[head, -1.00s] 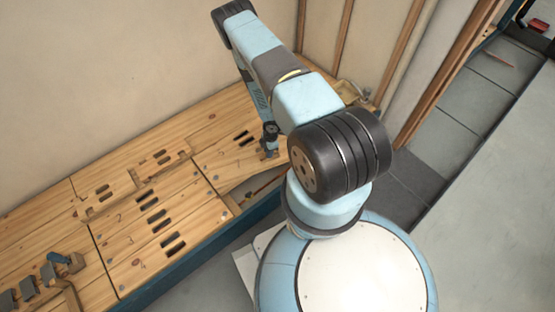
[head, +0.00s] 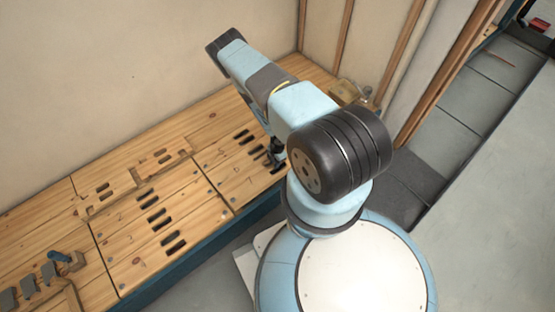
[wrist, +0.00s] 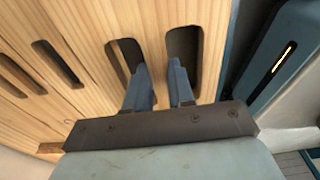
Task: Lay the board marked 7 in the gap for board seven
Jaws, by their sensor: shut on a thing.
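A pale wooden board with several dark slots (head: 222,170) lies across the right part of the deck in the head view. It looks roughly level with the boards beside it, and no open gap shows there. Whether it is fully seated I cannot tell. My gripper (head: 277,162) is at its right end. In the wrist view my gripper (wrist: 158,66) has its two fingers in neighbouring slots of the board (wrist: 85,28), shut on the strip of wood between them. No number is readable on the board.
Another slotted board (head: 125,225) lies to the left. A blue-handled tool (head: 62,258) and grey pieces (head: 28,288) are at the lower left. A small brass-coloured item (head: 345,92) stands by the studs. The wall runs along the back of the deck.

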